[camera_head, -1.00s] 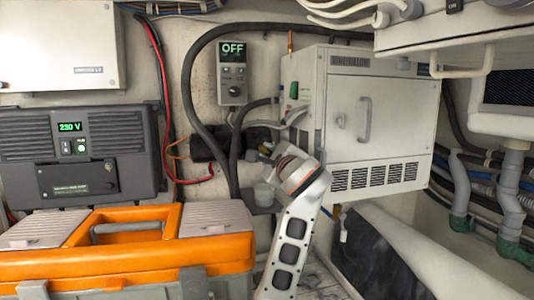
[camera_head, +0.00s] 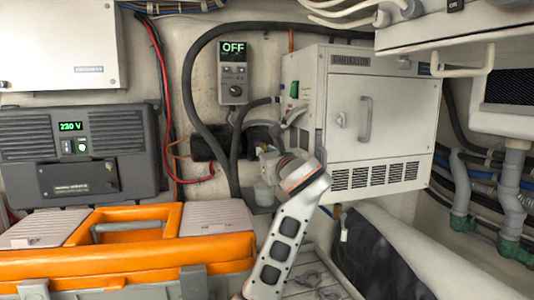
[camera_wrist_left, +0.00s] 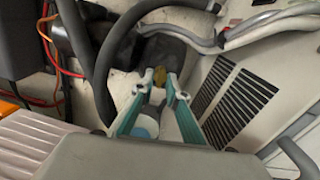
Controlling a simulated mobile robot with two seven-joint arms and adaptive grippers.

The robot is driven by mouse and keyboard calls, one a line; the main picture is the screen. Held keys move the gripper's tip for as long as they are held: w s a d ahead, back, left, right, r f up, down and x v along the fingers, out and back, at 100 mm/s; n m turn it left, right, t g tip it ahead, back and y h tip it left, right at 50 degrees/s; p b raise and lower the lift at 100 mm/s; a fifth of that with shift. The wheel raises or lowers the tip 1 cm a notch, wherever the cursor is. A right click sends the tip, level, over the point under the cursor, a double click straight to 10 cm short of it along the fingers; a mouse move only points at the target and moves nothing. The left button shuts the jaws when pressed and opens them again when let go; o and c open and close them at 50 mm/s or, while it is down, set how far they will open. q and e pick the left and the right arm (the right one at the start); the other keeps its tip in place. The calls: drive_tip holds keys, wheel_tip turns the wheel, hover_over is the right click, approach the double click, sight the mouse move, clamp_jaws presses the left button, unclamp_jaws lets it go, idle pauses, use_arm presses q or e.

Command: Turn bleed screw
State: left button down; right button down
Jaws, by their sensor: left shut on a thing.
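The small brassy bleed screw (camera_wrist_left: 160,76) shows between my left fingertips in the left wrist view. My left gripper (camera_wrist_left: 160,84) has its teal fingers closed on it. In the head view my left gripper (camera_head: 268,158) is beside the lower left side of the white cabinet, and its wrist hides most of the fingers and the screw. A pale translucent cup (camera_head: 264,193) sits just below the gripper; a bluish round patch shows between the fingers in the wrist view. My right gripper is in neither current view.
The white cabinet (camera_head: 388,105) with a vent grille stands right of the gripper. A black hose (camera_head: 190,100) loops behind it. A control panel (camera_head: 233,70) reads OFF. An orange toolbox (camera_head: 120,265) fills the lower left. Pipes (camera_head: 508,190) are at far right.

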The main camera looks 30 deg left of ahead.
use_arm(q)
drive_tip(key=shift+f+m, duration=0.1)
drive_tip(key=shift+m, duration=0.5)
drive_tip(key=c, duration=2)
unclamp_jaws()
drive_tip(key=shift+d, duration=0.1)
drive_tip(key=v, duration=1.2)
